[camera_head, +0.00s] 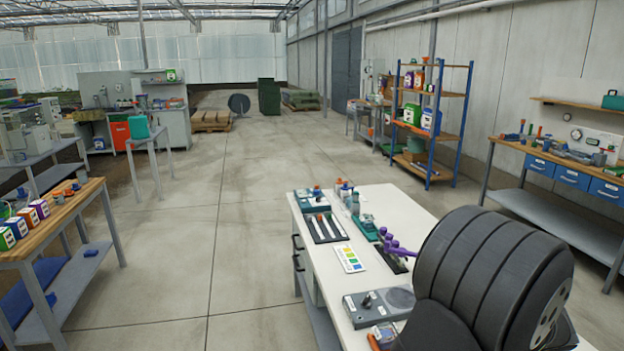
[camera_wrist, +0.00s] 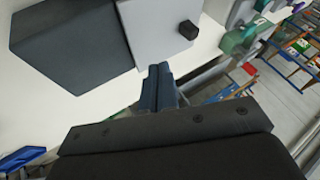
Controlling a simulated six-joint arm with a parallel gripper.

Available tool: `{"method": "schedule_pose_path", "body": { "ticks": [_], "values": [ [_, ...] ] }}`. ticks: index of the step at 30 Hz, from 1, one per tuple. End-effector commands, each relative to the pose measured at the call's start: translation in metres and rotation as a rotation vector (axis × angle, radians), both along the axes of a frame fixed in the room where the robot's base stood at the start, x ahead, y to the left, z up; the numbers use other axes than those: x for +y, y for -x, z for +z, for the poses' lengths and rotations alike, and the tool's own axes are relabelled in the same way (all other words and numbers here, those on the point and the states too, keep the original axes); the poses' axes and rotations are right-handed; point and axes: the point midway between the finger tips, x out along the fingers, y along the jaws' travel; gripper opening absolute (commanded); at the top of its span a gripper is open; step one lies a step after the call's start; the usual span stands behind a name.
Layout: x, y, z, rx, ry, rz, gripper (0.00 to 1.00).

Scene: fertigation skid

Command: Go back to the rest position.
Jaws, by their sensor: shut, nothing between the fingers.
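My gripper (camera_wrist: 158,88) shows in the wrist view with its two dark fingers shut together and nothing between them. The fingertips are near the edge of a light grey box (camera_wrist: 157,35) with a black knob; I cannot tell whether they touch it. In the head view the gripper is hidden, and my large dark arm link covers the right front of the white-topped bench (camera_head: 415,200).
On the bench stand a grey device with a round plate (camera_head: 362,308), a colour card (camera_head: 349,259), a tray of dark tools (camera_head: 322,228) and purple-topped items (camera_head: 397,246). A dark block (camera_wrist: 70,42) is beside the grey box. Open floor (camera_head: 240,230) lies left of the bench.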

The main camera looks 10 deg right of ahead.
Motion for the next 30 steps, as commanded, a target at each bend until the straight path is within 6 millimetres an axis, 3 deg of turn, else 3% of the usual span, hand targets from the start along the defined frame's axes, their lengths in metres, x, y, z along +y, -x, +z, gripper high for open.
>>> {"method": "schedule_pose_path", "body": {
  "ticks": [9,12,19,30],
  "values": [
    [-0.019,-0.025,-0.043,0.0,-0.002,0.001,0.0],
    [-0.022,-0.041,-0.049,0.0,-0.001,0.003,0.0],
    [-0.022,-0.064,-0.047,0.0,0.002,0.004,0.0],
    [-0.022,-0.068,-0.047,-0.001,0.0,0.003,0.0]
  ]
}}
